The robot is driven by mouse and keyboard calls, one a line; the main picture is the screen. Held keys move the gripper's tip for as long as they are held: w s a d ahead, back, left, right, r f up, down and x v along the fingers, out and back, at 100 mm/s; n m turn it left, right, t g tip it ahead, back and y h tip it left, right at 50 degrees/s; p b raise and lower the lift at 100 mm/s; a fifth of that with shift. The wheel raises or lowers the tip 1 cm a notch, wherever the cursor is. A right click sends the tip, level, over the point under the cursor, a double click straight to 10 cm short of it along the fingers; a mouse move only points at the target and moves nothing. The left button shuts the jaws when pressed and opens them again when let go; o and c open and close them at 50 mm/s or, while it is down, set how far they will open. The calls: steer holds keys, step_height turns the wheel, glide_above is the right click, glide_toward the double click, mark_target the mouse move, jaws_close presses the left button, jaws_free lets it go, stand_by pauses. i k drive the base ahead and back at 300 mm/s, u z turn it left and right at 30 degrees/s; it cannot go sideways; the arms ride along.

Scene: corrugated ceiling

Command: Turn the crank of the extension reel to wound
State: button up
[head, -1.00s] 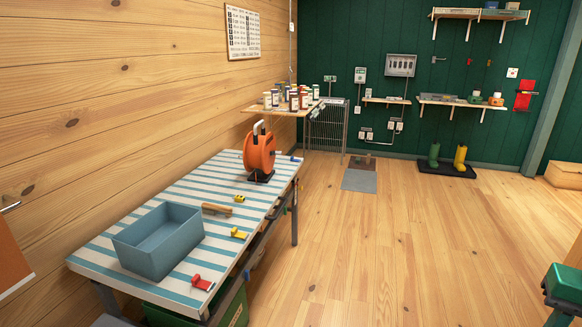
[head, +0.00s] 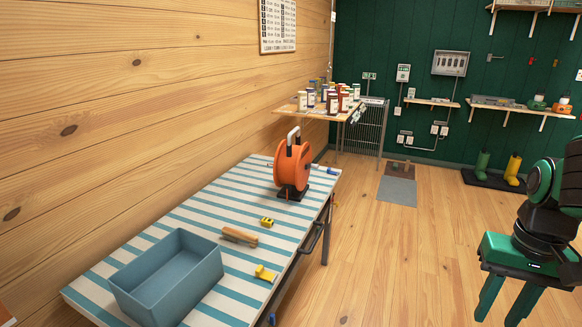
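The orange extension reel (head: 293,165) stands upright on a black foot on the striped table (head: 190,210), near its far end. A pale grey handle rises from its top. I cannot clearly make out the crank or how much cable is wound. My gripper (head: 500,312), green with two green fingers pointing down, is at the lower right over the floor. The fingers are apart with nothing seen between them; their tips reach near the bottom of the picture. It is well to the right of the reel and touches nothing visible.
On the table are a blue-grey bin (head: 168,280), a wooden-handled item (head: 240,236), a yellow tape measure (head: 267,222) and a yellow item (head: 265,273). A shelf with several jars (head: 332,104) is behind. The floor (head: 400,255) between table and gripper is clear.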

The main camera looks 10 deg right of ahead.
mark_target(309, 166)
steer(key=z, duration=0.05)
steer(key=k, duration=0.55)
steer(key=z, duration=0.6)
steer(key=i, duration=1.55)
steer(key=u, duration=0.3)
